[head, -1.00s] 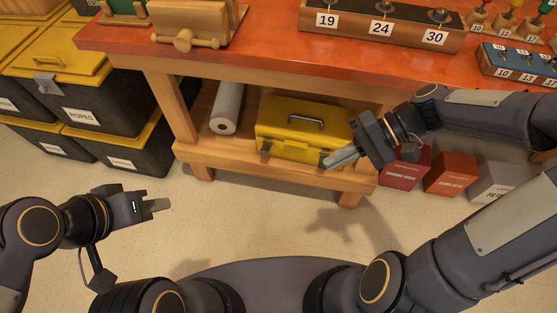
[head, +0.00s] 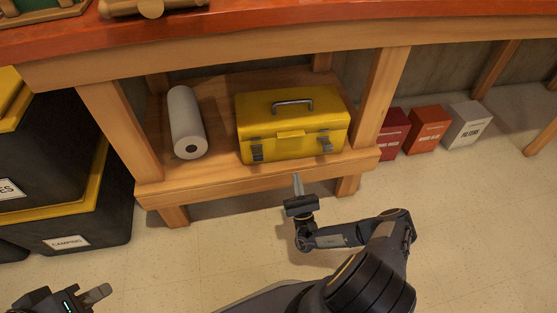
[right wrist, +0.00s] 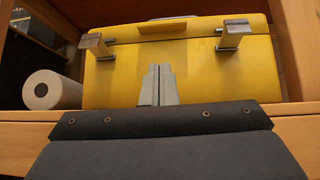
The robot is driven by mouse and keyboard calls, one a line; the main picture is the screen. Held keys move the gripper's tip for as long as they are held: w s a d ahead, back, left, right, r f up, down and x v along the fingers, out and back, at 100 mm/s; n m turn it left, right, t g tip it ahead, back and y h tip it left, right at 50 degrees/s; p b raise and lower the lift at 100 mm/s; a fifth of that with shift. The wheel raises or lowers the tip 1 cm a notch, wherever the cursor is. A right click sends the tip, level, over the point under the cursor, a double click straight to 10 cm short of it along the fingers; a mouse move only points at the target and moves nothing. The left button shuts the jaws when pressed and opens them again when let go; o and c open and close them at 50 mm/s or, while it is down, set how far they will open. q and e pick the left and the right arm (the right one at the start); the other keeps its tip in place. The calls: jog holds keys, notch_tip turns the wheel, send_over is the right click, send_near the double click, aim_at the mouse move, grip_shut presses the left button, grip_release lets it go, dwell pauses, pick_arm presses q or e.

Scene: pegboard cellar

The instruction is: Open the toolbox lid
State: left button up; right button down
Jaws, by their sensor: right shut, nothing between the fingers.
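The yellow toolbox (head: 270,118) sits on the low shelf under the bench, its lid (head: 285,101) down. A grey handle (head: 292,104) is on top, and a left latch (head: 256,150) and right latch (head: 326,142) are on its front. In the right wrist view the left latch (right wrist: 95,45) and right latch (right wrist: 232,36) stick out from the front. My right gripper (head: 297,177) is shut and empty, pointing at the toolbox front from before the shelf edge; its fingertips (right wrist: 158,70) appear between the latches. My left gripper (head: 100,292) is low at the left, away from the toolbox; its finger gap is unclear.
A white paper roll (head: 184,115) lies left of the toolbox on the shelf (head: 222,172). Wooden bench legs (head: 381,95) stand either side, with the bench top (head: 250,18) above. Black bins (head: 90,205) are at left, small boxes (head: 428,129) at right. Floor in front is clear.

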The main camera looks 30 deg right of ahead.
jog(key=f+m+g+h, duration=0.1)
jog(key=f+m+h, duration=0.1)
jog(key=b, duration=0.2)
send_near(293, 135)
jog(key=shift+h, duration=0.3)
jog(key=w, duration=0.1)
jog(key=w+d+r, duration=0.1)
jog(key=w, duration=0.1)
jog(key=w+r, duration=0.1)
jog(key=shift+w+d+r, duration=0.15)
jog(key=shift+w+d, duration=0.05)
jog(key=shift+w, duration=0.2)
jog(key=shift+r, duration=0.45)
